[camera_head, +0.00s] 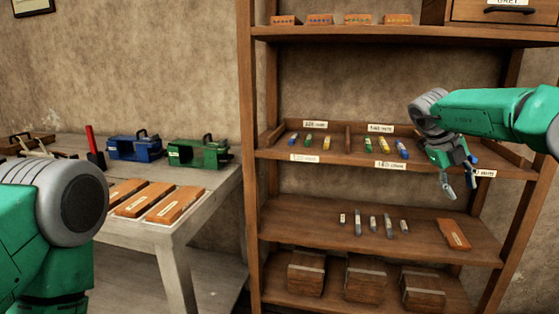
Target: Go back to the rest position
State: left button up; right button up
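My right gripper (461,184) is in front of the right part of the middle shelf (330,163), pointing down. Its two fingers are apart, with the shelf's front edge behind them. Blue bits show beside the fingers; I cannot tell whether they belong to the gripper or to an item behind it. My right arm comes in from the right edge. My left arm fills the lower left corner, and its gripper is out of view.
A wooden shelf unit (248,150) holds small coloured items in labelled trays, grey pieces and an orange block (453,235) below, and several wooden boxes (366,281) at the bottom. A grey table (140,237) at left carries orange boxes (174,205), a blue case (135,148) and a green case (198,153).

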jog(key=s+a+f+n+t+h, duration=0.25)
jog(key=f+n+t, duration=0.25)
jog(key=f+n, duration=0.5)
jog(key=s+a+f+n+t+h, duration=0.15)
jog(key=a+f+n+t, duration=0.25)
jog(key=f+n, duration=0.6)
jog(key=s+a+f+n+t+y, duration=0.1)
jog(key=s+a+f+n+y, duration=0.45)
jog(key=f, duration=0.45)
jog(key=s+a+f+n+g+y, duration=0.1)
jog(key=s+f+n+g, duration=0.15)
jog(key=s, duration=0.65)
jog(key=s+a+f+n+g+y, duration=0.15)
jog(key=s+f+n, duration=0.25)
jog(key=s, duration=0.6)
jog(key=s+n+g+y, duration=0.2)
jog(key=s+n+g, duration=0.2)
jog(key=s, duration=1.4)
jog(key=shift+a, duration=0.35)
jog(key=shift+s, duration=0.1)
